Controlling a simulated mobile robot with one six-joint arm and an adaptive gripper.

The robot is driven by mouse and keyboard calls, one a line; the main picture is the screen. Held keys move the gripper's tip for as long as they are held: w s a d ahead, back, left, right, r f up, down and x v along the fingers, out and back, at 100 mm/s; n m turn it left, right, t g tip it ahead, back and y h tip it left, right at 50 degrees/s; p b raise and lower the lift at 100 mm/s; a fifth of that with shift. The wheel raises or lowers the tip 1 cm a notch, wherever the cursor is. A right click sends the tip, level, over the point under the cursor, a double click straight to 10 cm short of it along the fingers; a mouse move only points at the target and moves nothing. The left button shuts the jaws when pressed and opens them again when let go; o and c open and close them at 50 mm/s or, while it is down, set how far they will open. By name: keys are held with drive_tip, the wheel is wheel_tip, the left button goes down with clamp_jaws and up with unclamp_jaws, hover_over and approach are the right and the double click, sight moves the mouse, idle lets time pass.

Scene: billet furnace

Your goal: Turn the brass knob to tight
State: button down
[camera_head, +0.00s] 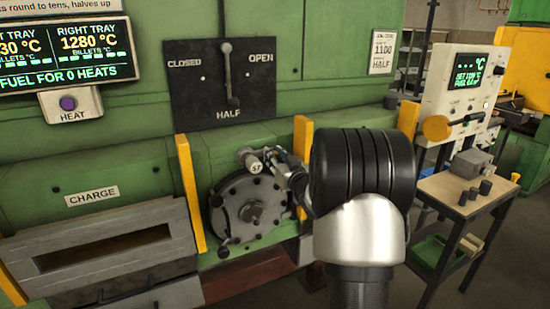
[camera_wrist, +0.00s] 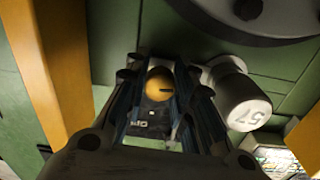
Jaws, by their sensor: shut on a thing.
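The brass knob (camera_wrist: 160,83) shows in the wrist view as a round yellow-brown end with a dark slot, between the two fingers. My gripper (camera_wrist: 163,90) is shut on it. In the head view my gripper (camera_head: 284,164) reaches to the upper right of a round dark hatch plate (camera_head: 240,221), and the knob is hidden behind it and my arm. A dark plate with partly visible lettering (camera_wrist: 140,124) lies beyond the knob; I cannot read it fully.
A pale cylinder marked 57 (camera_wrist: 241,92) sits close right of my fingers, also in the head view (camera_head: 254,167). Yellow posts (camera_head: 190,190) flank the hatch. A lever (camera_head: 229,78) on a CLOSED/HALF/OPEN plate is above. A wooden bench (camera_head: 461,194) stands right.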

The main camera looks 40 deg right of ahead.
drive_tip(key=shift+m, duration=0.3)
drive_tip(key=m+p, duration=0.3)
drive_tip(key=shift+r+m, duration=0.15)
drive_tip(key=shift+m, duration=0.15)
drive_tip(key=m+p, duration=0.4)
drive_tip(key=m, duration=0.1)
drive_tip(key=m+p, duration=0.3)
drive_tip(key=m, duration=0.1)
drive_tip(key=shift+m, duration=0.4)
drive_tip(key=m+p, duration=0.2)
drive_tip(key=m, duration=0.2)
drive_tip(key=shift+m+y, duration=0.3)
drive_tip(key=shift+p, duration=0.3)
drive_tip(key=c, duration=1.3)
unclamp_jaws()
